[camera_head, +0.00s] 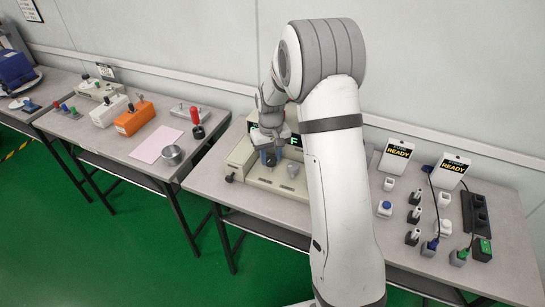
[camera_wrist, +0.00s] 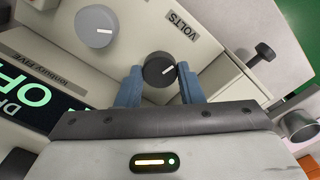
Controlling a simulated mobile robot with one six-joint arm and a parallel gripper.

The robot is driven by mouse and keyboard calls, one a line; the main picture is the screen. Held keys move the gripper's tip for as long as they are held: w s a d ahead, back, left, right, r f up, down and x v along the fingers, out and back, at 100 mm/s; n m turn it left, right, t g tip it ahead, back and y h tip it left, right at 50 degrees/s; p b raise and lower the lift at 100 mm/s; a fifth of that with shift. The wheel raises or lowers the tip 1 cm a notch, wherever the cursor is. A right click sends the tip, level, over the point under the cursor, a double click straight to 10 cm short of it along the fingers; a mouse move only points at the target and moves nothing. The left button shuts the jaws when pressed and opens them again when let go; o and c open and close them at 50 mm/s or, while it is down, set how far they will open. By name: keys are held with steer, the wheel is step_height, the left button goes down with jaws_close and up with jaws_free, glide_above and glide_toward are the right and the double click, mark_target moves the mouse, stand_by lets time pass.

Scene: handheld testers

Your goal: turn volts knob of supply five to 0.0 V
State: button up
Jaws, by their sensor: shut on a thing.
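In the head view my gripper (camera_head: 268,156) reaches down onto the unit. A dark display with green letters (camera_wrist: 35,100) reads "OF", cut off at the edge. The plate near it reads FIVE.
A grey knob (camera_wrist: 95,27) with a white pointer sits beside the dark one. A black side knob (camera_wrist: 264,52) sticks out of the unit. Chargers, plugs and READY boxes (camera_head: 397,155) stand to the right. A metal cup (camera_head: 172,155) and pink sheet (camera_head: 158,144) lie left.

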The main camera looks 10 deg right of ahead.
mark_target(271, 159)
steer(key=shift+s+f+n, duration=0.2)
steer(key=shift+n, duration=0.9)
steer(key=o, duration=1)
steer(key=shift+r, duration=0.15)
steer(key=shift+w, duration=0.1)
steer(key=shift+r, duration=3.9)
